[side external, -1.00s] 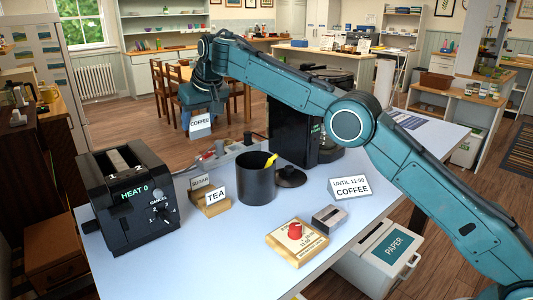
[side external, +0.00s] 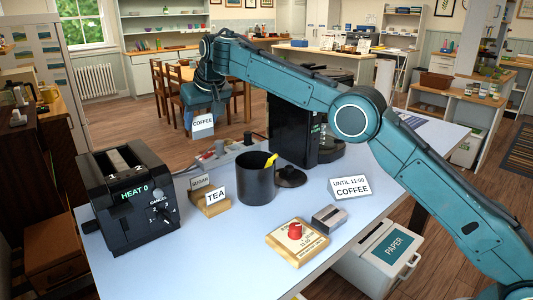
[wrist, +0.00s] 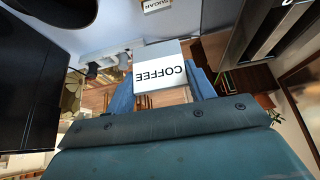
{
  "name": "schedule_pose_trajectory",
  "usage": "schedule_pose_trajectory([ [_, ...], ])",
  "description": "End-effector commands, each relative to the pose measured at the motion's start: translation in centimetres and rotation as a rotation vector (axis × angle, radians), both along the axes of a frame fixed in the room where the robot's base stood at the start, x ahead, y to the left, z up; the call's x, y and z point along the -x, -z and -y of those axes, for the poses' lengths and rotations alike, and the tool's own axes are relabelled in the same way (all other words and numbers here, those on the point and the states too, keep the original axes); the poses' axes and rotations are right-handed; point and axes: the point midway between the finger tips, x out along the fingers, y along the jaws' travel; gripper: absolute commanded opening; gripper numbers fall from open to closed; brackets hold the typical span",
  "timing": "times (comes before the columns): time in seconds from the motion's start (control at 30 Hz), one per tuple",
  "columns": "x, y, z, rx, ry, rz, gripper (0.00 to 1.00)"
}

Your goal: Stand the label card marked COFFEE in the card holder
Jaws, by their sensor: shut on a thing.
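The white COFFEE card (side external: 203,126) hangs below my gripper (side external: 205,108), which is shut on it, in the air beyond the table's far left edge. In the wrist view the card (wrist: 160,68) reads upside down between the blue fingers (wrist: 163,95). The wooden card holder (side external: 211,208) stands on the table, in front of and lower than my gripper. A SUGAR card (side external: 200,182) stands at its back and a TEA card (side external: 216,195) at its front. The SUGAR card's edge also shows at the top of the wrist view (wrist: 158,5). The holder's slots are too small to make out.
A black toaster (side external: 130,200) stands left of the holder. A sign (side external: 350,188), a grey block (side external: 329,219) and a wooden red-knob board (side external: 297,243) lie further right.

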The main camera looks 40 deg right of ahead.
Motion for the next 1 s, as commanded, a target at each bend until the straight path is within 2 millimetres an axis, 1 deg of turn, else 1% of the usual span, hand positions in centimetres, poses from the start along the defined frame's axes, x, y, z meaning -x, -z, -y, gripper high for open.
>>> schedule_pose_trajectory([
  [0.27, 1.5, -0.1, 1.8, 0.0, 0.11, -0.001, 0.26],
  [0.47, 3.1, 0.0, 3.8, 0.0, 0.201, 0.0, 0.26],
  [0.73, 5.3, 0.5, 7.0, -0.001, 0.273, 0.0, 0.26],
  [1.0, 7.5, 1.6, 10.7, 0.0, 0.274, -0.001, 0.26],
])
